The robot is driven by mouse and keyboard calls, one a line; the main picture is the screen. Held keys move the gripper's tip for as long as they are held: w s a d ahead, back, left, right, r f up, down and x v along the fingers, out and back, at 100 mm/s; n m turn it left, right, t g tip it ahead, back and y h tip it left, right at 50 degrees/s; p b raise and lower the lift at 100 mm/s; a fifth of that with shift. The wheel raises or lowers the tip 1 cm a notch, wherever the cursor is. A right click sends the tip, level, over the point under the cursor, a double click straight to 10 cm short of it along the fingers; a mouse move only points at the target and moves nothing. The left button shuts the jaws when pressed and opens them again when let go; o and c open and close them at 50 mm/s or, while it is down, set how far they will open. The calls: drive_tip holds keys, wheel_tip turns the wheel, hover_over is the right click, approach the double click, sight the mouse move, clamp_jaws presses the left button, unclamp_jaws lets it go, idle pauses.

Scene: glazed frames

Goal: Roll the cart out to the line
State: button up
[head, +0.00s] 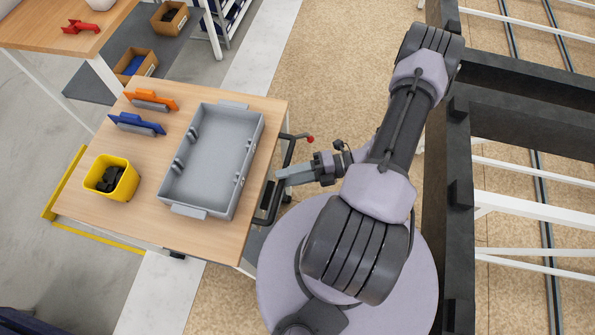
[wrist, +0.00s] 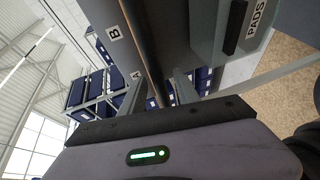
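The cart (head: 120,200) has a light wood top and stands at the left in the head view. A black handle (head: 265,220) with a red knob (head: 310,139) is on its right side, and a yellow bar (head: 95,236) is on its left side. My gripper (head: 281,176) reaches left to the black handle and overlaps it from above. The wrist view shows its two fingers (wrist: 161,88) apart with a gap between them. I cannot tell whether the handle lies between them. A pale strip (head: 262,50) on the floor runs under the cart.
On the cart are a grey tray (head: 247,186), a yellow bin (head: 96,184), an orange float (head: 165,101) and a blue float (head: 140,124). A bench (head: 40,30) stands at the upper left. A dark frame (head: 448,230) stands at the right. Tan floor (head: 325,70) is clear between.

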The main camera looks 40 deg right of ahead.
drive_tip(key=p+v, duration=0.1)
drive_tip(key=v, duration=0.9)
drive_tip(key=shift+s+d, duration=0.2)
drive_tip(key=shift+s, duration=0.05)
drive_tip(key=shift+r, duration=0.15)
drive_tip(key=w+a+r+n+g+h+b, duration=0.1)
drive_tip(key=w+a+r+n+g+h, duration=0.25)
drive_tip(key=r+n, duration=0.55)
drive_tip(key=w+a+r+n+g+h+b, duration=0.25)
drive_tip(key=w+r+n+g, duration=0.35)
drive_tip(key=n, duration=0.4)
drive_tip(key=s+a+r+n+t+h+b, duration=0.1)
drive_tip(key=s+a+r+n+t+h, duration=0.2)
drive_tip(key=a+r+n, duration=0.3)
drive_tip(key=s+a+r+n+t+h+b, duration=0.1)
drive_tip(key=s+a+r+n+t+h, duration=0.1)
drive_tip(key=a+r+n, duration=0.5)
drive_tip(key=s+a+n+t, duration=0.1)
drive_tip(key=a+n+t, duration=0.1)
drive_tip(key=n, duration=0.4)
drive_tip(key=shift+s+a+n+h, duration=0.2)
drive_tip(key=shift+n+h, duration=0.2)
drive_tip(key=shift+r, duration=0.1)
drive_tip(key=shift+c, duration=0.2)
